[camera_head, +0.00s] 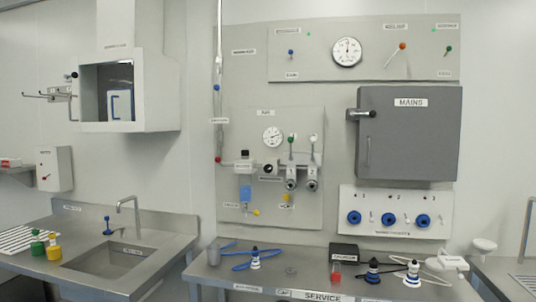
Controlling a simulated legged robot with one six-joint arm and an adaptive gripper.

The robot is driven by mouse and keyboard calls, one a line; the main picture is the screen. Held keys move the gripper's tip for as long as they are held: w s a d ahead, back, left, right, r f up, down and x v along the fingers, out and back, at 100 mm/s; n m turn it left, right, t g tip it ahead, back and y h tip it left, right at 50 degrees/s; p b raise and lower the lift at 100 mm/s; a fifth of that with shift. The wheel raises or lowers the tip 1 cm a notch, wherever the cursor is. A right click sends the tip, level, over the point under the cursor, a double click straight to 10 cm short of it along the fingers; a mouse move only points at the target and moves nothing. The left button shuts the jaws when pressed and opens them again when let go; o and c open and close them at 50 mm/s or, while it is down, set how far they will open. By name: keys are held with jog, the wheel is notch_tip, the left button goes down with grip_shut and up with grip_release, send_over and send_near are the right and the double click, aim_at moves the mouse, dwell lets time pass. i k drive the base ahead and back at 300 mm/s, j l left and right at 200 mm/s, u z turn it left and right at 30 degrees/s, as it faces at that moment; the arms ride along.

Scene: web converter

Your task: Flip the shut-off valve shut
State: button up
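Which fitting is the shut-off valve I cannot tell, as the small labels are too blurred to read. Candidates on the wall are a red-tipped fitting (217,160) low on the vertical pipe and a blue-tipped one (216,88) higher up. The middle panel has a green-knobbed lever (290,139) and a white-knobbed lever (313,138), both upright, and a yellow-tipped handle (255,212) below. The upper panel has a slanted lever with an orange knob (403,46). My gripper is not in view.
A grey MAINS box (410,132) projects from the wall, its door closed. Below it is a panel with several blue knobs (388,218). The SERVICE bench (225,272) holds several blue-and-white fittings. A sink counter (170,246) stands left, with a gap between them.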

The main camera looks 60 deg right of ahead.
aim_at(218, 159)
jog(key=k+z, duration=0.1)
jog(key=z, duration=0.35)
jog(key=k+l+z, duration=0.1)
jog(key=z, duration=0.35)
jog(key=k+l+z, duration=0.1)
jog(key=z, duration=0.35)
jog(key=i+j+z, duration=0.1)
jog(key=i, duration=0.35)
jog(key=i+j+z, duration=0.1)
jog(key=i, duration=0.35)
jog(key=i+j, duration=0.2)
jog(key=i, duration=0.25)
jog(key=i+j+z, duration=0.15)
jog(key=i, duration=0.3)
jog(key=i+j+z, duration=0.1)
jog(key=i, duration=0.35)
jog(key=j, duration=0.1)
